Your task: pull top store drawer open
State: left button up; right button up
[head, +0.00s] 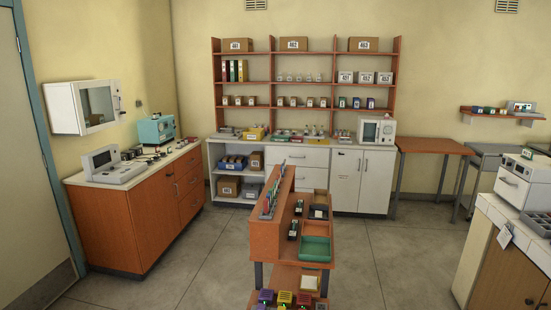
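A white cabinet unit (330,206) stands against the back wall under the shelves. Its top drawer (292,157) has a small dark handle, sits below the worktop and looks shut. Another drawer front (313,178) shows beneath it, partly hidden by the wooden rack in front. I cannot tell from any label which drawer is the store drawer. The wooden cabinet (110,218) at the left also has drawer fronts (187,163), which look shut. Neither of my grippers is in view.
A wooden rack (265,240) with trays, including a green one (315,250), stands in the middle foreground. A counter (487,215) with a white device (522,185) is at the right. An orange table (433,146) stands at the back right. Grey floor (205,252) is clear left of the rack.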

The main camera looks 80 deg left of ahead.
aim_at(298, 156)
jog(key=u, duration=2.7)
jog(key=i+l+z, duration=1.2)
jog(key=i+l, duration=0.1)
jog(key=i, duration=0.3)
jog(key=i+l, duration=0.1)
jog(key=i, duration=0.3)
jog(key=i+j+u, duration=0.15)
jog(key=i+u, duration=0.3)
jog(key=i, duration=0.15)
jog(key=i+l+u, duration=0.1)
jog(key=i+u, duration=0.5)
jog(key=i, duration=2.25)
jog(key=i+l+u, duration=0.15)
jog(key=i, duration=1)
